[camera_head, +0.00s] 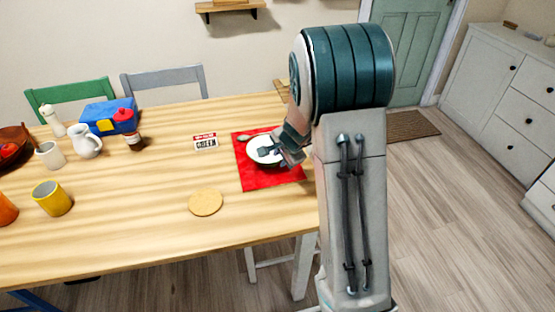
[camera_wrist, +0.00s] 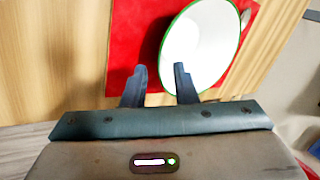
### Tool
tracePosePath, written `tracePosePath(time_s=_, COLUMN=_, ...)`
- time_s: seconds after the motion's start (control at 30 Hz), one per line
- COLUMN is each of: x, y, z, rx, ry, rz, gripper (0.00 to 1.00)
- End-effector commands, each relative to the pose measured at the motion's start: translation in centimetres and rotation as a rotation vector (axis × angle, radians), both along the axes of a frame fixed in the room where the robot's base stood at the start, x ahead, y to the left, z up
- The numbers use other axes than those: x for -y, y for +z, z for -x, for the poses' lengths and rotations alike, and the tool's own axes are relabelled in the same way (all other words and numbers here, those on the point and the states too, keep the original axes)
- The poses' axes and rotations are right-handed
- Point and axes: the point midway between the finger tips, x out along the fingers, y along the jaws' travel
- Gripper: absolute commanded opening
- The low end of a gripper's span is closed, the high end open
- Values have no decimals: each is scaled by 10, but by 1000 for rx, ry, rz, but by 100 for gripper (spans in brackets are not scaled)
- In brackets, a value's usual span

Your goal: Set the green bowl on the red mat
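The bowl is white inside with a thin green rim. It rests on the red mat (camera_head: 272,180) near the table's right end, in the head view (camera_head: 256,143). In the wrist view the bowl (camera_wrist: 203,45) lies over the right part of the red mat (camera_wrist: 128,40). My gripper (camera_head: 272,153) is low over the bowl's near side. In the wrist view its two dark fingers (camera_wrist: 160,80) are apart, one on each side of the bowl's near-left rim, with nothing clamped. The bowl's outer wall is mostly hidden.
A spoon (camera_head: 246,137) lies beside the bowl. A small sign (camera_head: 206,142) and a round cork coaster (camera_head: 205,202) are left of the mat. A blue box (camera_head: 98,113), white jug (camera_head: 87,142) and yellow mug (camera_head: 52,198) stand farther left. The table's middle is clear.

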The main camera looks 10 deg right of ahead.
Motion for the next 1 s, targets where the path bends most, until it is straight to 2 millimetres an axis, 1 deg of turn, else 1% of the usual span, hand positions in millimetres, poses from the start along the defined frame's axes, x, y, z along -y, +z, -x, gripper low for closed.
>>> tracePosePath(time_s=0.03, x=0, y=14, z=5, rx=3, ry=2, rz=0, gripper=26)
tracePosePath(time_s=0.2, x=4, y=41, z=20, rx=2, ry=1, rz=0, gripper=26)
tracePosePath(time_s=0.3, x=6, y=51, z=26, rx=2, ry=1, rz=0, gripper=26)
tracePosePath(time_s=0.43, x=6, y=58, z=31, rx=0, ry=4, rz=0, gripper=26)
tracePosePath(time_s=0.57, x=-2, y=71, z=43, rx=1, ry=70, rz=7, gripper=26)
tracePosePath(time_s=0.67, x=-15, y=91, z=67, rx=1, ry=196, rz=28, gripper=26)
tracePosePath(time_s=0.77, x=-29, y=112, z=102, rx=-3, ry=369, rz=74, gripper=26)
tracePosePath(time_s=0.8, x=-33, y=120, z=117, rx=-7, ry=438, rz=98, gripper=26)
tracePosePath(time_s=0.87, x=-39, y=129, z=141, rx=-14, ry=542, rz=140, gripper=26)
tracePosePath(time_s=0.9, x=-41, y=135, z=157, rx=-22, ry=610, rz=170, gripper=26)
tracePosePath(time_s=0.97, x=-43, y=142, z=180, rx=-34, ry=707, rz=221, gripper=26)
tracePosePath(time_s=1.0, x=-43, y=146, z=196, rx=-43, ry=769, rz=258, gripper=26)
